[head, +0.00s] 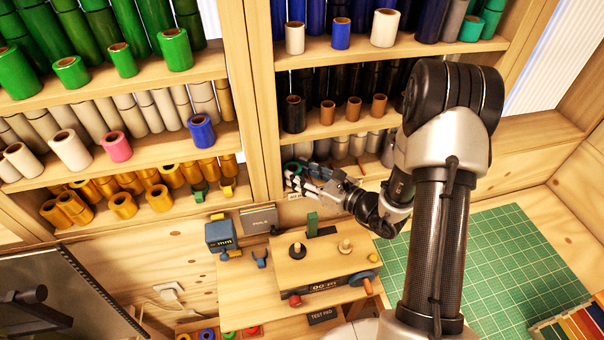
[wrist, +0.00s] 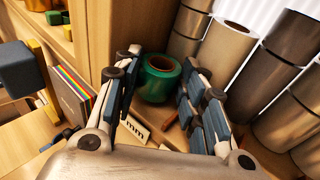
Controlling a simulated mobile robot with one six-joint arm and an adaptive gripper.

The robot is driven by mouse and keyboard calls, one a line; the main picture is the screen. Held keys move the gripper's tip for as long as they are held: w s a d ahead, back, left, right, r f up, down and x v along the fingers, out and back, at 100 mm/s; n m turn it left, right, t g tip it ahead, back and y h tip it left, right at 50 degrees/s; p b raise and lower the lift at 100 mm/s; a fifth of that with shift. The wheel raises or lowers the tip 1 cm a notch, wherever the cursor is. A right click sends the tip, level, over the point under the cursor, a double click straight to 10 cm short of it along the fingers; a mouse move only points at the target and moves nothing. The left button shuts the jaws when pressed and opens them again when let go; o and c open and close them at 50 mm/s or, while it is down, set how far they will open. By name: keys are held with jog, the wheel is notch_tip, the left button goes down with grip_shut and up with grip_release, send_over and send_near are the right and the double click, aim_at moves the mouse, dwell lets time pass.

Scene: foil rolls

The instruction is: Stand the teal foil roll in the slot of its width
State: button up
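A teal foil roll (wrist: 152,92) stands upright on the low shelf, its open brown core facing up, at the left end next to the wooden upright. It shows only in part in the head view (head: 291,167), behind my gripper. My gripper (wrist: 162,68) reaches into this shelf with its fingers spread, one on each side of the roll. The fingers look open; I see narrow gaps beside the roll, but cannot rule out light touch. A white label ending in "mm" (wrist: 137,129) is on the shelf edge in front of the roll.
Silver-grey rolls (wrist: 227,55) stand close to the right of my fingers. The wooden upright (wrist: 135,30) is close on the left. Other teal rolls (head: 472,28) stand on the top right shelf. A bench device (head: 325,262) with knobs sits below my gripper.

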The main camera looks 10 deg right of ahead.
jog(key=shift+o, duration=0.7)
jog(key=shift+d, duration=0.1)
jog(key=shift+r+p, duration=0.65)
jog(key=shift+p, duration=0.05)
jog(key=b+v, duration=0.2)
jog(key=v, duration=1)
jog(key=s+a+r+n+g+y, duration=0.1)
jog(key=s+a+r+n+g, duration=0.3)
jog(key=s+a+n+g, duration=0.3)
jog(key=s+a+r+n+g, duration=0.4)
jog(key=s+a+n, duration=0.1)
jog(key=a+n, duration=0.3)
jog(key=s+d+r+n+g+h, duration=0.1)
jog(key=s+d+n+g+h, duration=0.1)
jog(key=s+n+h, duration=0.45)
jog(key=s+d+r+n+t+h, duration=0.1)
jog(key=d+r+n+t+h, duration=0.3)
jog(key=d+r+n, duration=0.1)
jog(key=shift+s+d+r+n+t+p, duration=0.3)
jog(key=shift+d+n, duration=0.35)
jog(key=shift+n, duration=0.4)
